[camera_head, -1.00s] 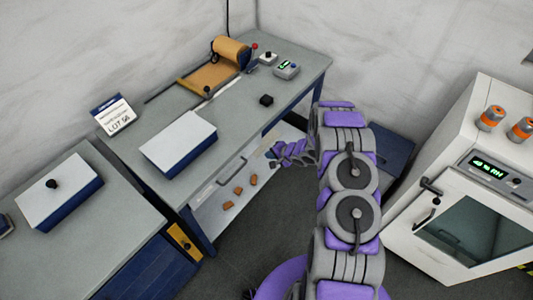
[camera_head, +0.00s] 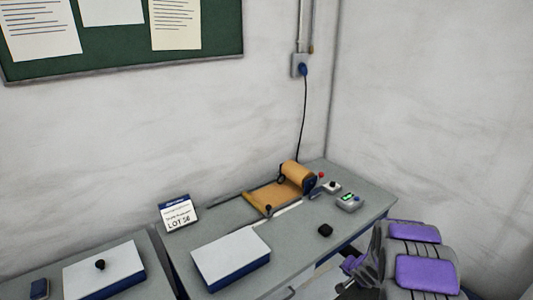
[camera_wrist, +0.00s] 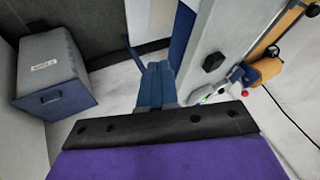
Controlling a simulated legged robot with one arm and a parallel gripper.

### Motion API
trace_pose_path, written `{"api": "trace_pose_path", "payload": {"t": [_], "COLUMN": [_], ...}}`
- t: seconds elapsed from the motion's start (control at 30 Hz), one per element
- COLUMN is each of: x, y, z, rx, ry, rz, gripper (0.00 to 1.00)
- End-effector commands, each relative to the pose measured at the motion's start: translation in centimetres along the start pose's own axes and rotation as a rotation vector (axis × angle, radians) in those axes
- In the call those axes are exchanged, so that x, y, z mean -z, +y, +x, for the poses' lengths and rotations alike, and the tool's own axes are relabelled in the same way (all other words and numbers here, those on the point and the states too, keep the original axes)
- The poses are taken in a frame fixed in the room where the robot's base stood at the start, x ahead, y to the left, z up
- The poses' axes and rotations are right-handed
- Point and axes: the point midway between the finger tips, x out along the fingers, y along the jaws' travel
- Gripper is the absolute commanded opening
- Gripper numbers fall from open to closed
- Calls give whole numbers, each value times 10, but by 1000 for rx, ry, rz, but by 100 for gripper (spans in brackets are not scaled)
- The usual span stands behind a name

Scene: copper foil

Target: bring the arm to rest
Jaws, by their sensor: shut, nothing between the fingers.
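My arm shows purple and grey at the lower right of the head view, folded beside the bench's right end. My gripper (camera_wrist: 156,68) is in the middle of the wrist view, its fingers together with nothing between them. In the head view its end shows only in part, low by the bench edge. The gripper is apart from the bench (camera_head: 215,225) and holds nothing.
On the bench are a copper foil roll (camera_head: 297,174), a small meter (camera_head: 348,201), a black knob (camera_head: 325,230), a white-topped blue block (camera_head: 231,260) and a LOT 56 sign (camera_head: 178,214). A grey-blue box (camera_wrist: 52,72) stands left in the wrist view.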

Motion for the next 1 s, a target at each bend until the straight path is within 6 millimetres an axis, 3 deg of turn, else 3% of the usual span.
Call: {"api": "trace_pose_path", "payload": {"t": [0.2, 0.47, 0.77, 1.0], "x": [23, 12, -41, -110], "y": [-1, 5, 16, 26], "z": [-68, -154, -251, -322], "rx": [-160, -337, -473, -500], "ry": [66, 48, -86, -259], "rz": [-120, -230, -337, -429], "gripper": [0, 0, 0, 0]}}
